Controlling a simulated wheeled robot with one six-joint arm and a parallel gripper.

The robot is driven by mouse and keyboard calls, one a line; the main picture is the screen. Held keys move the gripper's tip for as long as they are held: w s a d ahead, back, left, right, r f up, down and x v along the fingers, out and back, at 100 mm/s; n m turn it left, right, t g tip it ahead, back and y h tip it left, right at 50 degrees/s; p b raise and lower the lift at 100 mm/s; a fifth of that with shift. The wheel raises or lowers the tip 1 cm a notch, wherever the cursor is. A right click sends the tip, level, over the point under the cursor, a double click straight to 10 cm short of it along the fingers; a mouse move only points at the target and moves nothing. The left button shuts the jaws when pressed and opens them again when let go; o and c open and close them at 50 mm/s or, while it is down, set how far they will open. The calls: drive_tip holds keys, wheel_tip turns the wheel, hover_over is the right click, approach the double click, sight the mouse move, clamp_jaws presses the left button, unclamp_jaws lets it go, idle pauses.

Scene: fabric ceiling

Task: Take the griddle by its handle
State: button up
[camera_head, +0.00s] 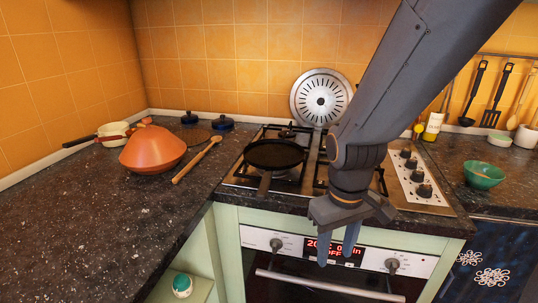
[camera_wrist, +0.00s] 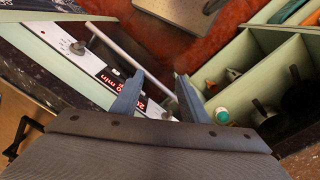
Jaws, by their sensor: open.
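The griddle (camera_head: 274,153) is a dark round pan on the left part of the gas hob. Its handle (camera_head: 264,186) points toward the front edge of the counter. My gripper (camera_head: 337,252) is open and empty, pointing down in front of the oven panel, to the right of the handle and apart from it. In the wrist view my two fingers (camera_wrist: 158,96) are spread with nothing between them. The griddle does not show in the wrist view.
An orange tagine lid (camera_head: 153,149) and a wooden spoon (camera_head: 197,160) lie left of the hob (camera_head: 240,182). A green bowl (camera_head: 484,175) stands at right. The left counter's front is clear.

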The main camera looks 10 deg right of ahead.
drive_tip(key=w+a+r+n+t+p, duration=0.1)
drive_tip(key=w+a+r+n+p, duration=0.55)
drive_tip(key=n, duration=0.75)
drive_tip(key=n+t+p, duration=0.3)
drive_tip(key=n, duration=1.3)
approach(264, 184)
drive_tip(key=shift+s+f+h, duration=0.2)
drive_tip(key=shift+f+h, duration=0.15)
drive_tip(key=shift+h, duration=0.05)
drive_tip(key=shift+w+a+f, duration=0.1)
drive_tip(key=shift+w+a, duration=0.05)
drive_tip(key=shift+a+x, duration=0.15)
drive_tip(key=shift+x, duration=1.7)
drive_tip(key=shift+a+x, duration=0.15)
drive_tip(key=shift+x, duration=1.7)
drive_tip(key=shift+w+d, duration=0.15)
drive_tip(key=shift+c, duration=0.2)
clamp_jaws()
